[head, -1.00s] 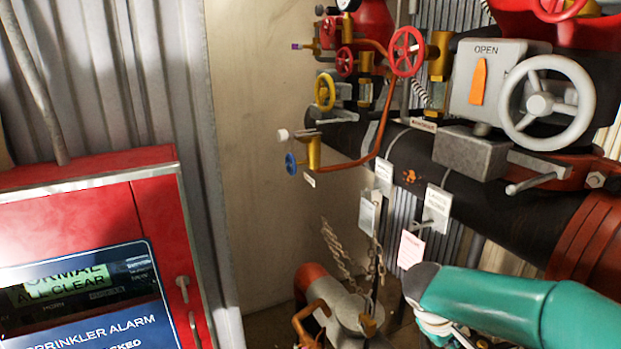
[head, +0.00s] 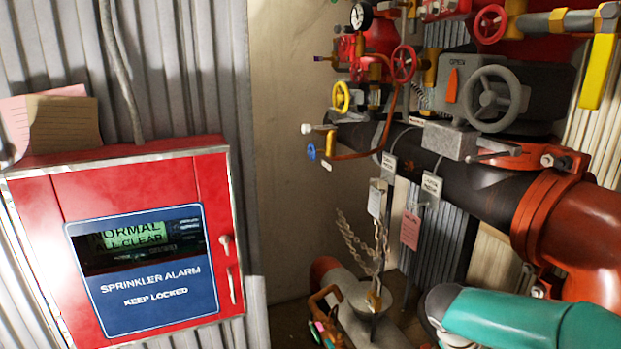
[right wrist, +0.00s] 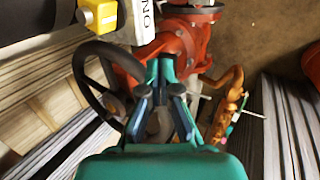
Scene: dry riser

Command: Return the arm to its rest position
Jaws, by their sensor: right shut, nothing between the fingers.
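My right arm (head: 530,318), teal with a white and dark joint, enters the head view at the lower right, in front of the big pipes. Its gripper lies out of that view, below the frame. In the right wrist view my right gripper (right wrist: 163,72) is shut and empty. Its dark blue and teal fingers point away from the camera, over a red pipe fitting (right wrist: 180,38). I cannot tell whether they touch it. My left gripper is not in view.
A red sprinkler alarm cabinet (head: 120,185) reading NORMAL ALL CLEAR hangs at left. A black pipe (head: 470,172) with tags, valves and a grey handwheel (head: 490,97) runs at right. A chained fitting (head: 368,305) stands low in the middle. Bare wall lies between.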

